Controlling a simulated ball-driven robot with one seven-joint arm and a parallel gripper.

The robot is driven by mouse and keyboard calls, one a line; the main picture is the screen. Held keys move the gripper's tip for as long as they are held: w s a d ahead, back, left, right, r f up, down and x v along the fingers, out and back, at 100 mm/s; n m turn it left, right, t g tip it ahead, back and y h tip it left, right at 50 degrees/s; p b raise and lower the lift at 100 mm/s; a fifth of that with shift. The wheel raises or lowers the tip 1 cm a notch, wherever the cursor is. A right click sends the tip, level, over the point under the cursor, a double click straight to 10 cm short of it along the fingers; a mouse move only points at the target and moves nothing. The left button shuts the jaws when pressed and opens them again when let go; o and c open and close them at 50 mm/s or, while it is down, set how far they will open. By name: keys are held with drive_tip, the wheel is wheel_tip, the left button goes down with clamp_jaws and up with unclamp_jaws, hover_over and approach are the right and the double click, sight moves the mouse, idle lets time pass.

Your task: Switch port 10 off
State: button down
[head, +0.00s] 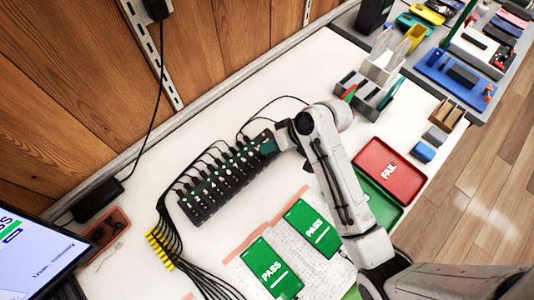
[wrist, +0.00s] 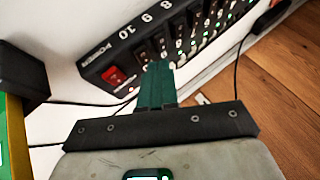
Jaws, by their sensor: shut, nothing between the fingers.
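The black hub (head: 222,182) lies on the white table with a row of ports, cables and small green lights. In the wrist view the hub (wrist: 95,70) shows the label 10 (wrist: 127,31) at its near end, beside a red power switch (wrist: 115,76). My gripper (wrist: 158,66) has its green fingers together, empty, with the tips over the hub beside the port 10 and 9 row. The fingers hide part of that row; I cannot tell whether they touch it. In the head view my gripper (head: 267,144) is at the hub's upper right end.
Two green PASS phones (head: 268,267) lie in front of the hub. A red FAIL tray (head: 389,170) and a green tray (head: 375,203) are to the right. Yellow-clipped cables (head: 160,249) run left of the hub. A dark block (wrist: 20,75) stands at left in the wrist view.

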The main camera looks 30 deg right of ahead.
drive_tip(key=shift+f, duration=0.2)
idle(0.7)
drive_tip(key=shift+f, duration=0.2)
drive_tip(key=shift+s+f, duration=0.1)
drive_tip(key=shift+f, duration=0.2)
idle(0.6)
drive_tip(key=shift+r, duration=0.1)
drive_tip(key=shift+r+p, duration=0.7)
drive_tip(key=shift+p, duration=0.2)
drive_tip(key=r+p, duration=0.3)
drive_tip(key=w+r+p, duration=0.1)
drive_tip(key=r+p, duration=0.1)
drive_tip(key=shift+f, duration=0.1)
idle(0.8)
